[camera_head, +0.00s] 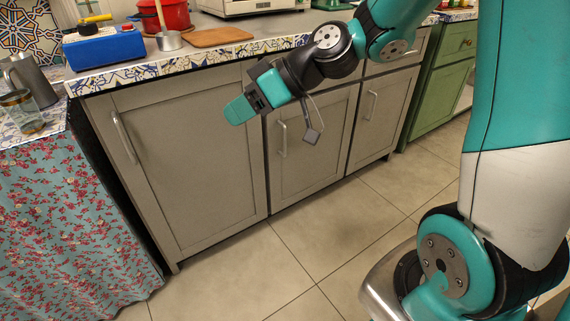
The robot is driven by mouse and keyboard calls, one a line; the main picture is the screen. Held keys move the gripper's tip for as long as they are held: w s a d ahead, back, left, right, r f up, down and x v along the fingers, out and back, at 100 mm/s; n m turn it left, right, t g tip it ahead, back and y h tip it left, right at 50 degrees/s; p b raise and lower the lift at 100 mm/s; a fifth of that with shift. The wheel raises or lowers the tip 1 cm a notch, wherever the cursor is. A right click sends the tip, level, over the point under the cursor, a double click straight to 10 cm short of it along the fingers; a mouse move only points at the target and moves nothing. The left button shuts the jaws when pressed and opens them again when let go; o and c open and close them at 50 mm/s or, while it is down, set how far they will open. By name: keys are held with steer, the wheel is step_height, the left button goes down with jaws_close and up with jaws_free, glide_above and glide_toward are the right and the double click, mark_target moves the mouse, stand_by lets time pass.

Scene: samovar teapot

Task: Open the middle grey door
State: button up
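The middle grey door (318,155) is shut and sits between two other grey doors in the counter front. Its upright metal handle (282,140) is near its left edge. My gripper (240,110) is at the end of my teal arm, in front of the top right part of the left grey door (195,170). It points left and down, and appears apart from the middle handle, which is to its right and lower. The teal fingers overlap from this angle, so I cannot tell whether there is a gap between them. No object shows in the gripper.
The right grey door (380,115) is shut, and a green cabinet (440,90) stands beyond it. On the counter are a blue box (105,47), a red pot (165,15) and a cutting board (218,37). The tiled floor (325,235) before the doors is clear.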

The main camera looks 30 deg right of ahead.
steer(key=w+d+f+m+t+b, duration=0.1)
steer(key=w+d+f+t+b, duration=0.25)
steer(key=d+f+b, duration=0.45)
steer(key=w+d+f+m+t+b, duration=0.1)
steer(key=w+d+f+t+b, duration=0.35)
steer(key=f, duration=0.45)
steer(key=d+f+m+t+h+b, duration=0.3)
steer(key=d+f+t+h+b, duration=0.15)
steer(key=d+f+b, duration=1)
steer(key=r+h+p, duration=0.1)
steer(key=r+p, duration=0.1)
steer(key=p, duration=0.7)
glide_above(285, 154)
steer(key=shift+w+d+m+g, duration=0.15)
steer(key=shift+w+m+g, duration=0.1)
steer(key=shift+m+g, duration=0.1)
steer(key=shift+c, duration=0.2)
jaws_close()
